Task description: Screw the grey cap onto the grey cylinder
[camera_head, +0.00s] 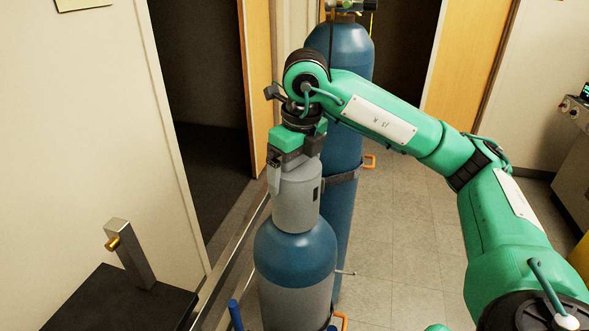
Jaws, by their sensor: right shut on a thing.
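The grey cylinder (294,293) stands upright at the lower middle of the head view, with a blue shoulder (295,248) and a grey lower body. The grey cap (296,200) sits upright at its top, its lower edge meeting the blue shoulder. I cannot tell whether its thread is engaged. My right gripper (295,172) comes down from above and is shut on the cap's upper part. The gripper and wrist hide the cap's top, and the cap hides the cylinder's neck. My left gripper is not in view.
A taller blue cylinder (347,75) with a valve stands close behind, with a dark strap (341,178) and an orange handle (369,161). A black table (112,300) with a metal post (130,252) is at lower left. Open floor (408,220) lies to the right.

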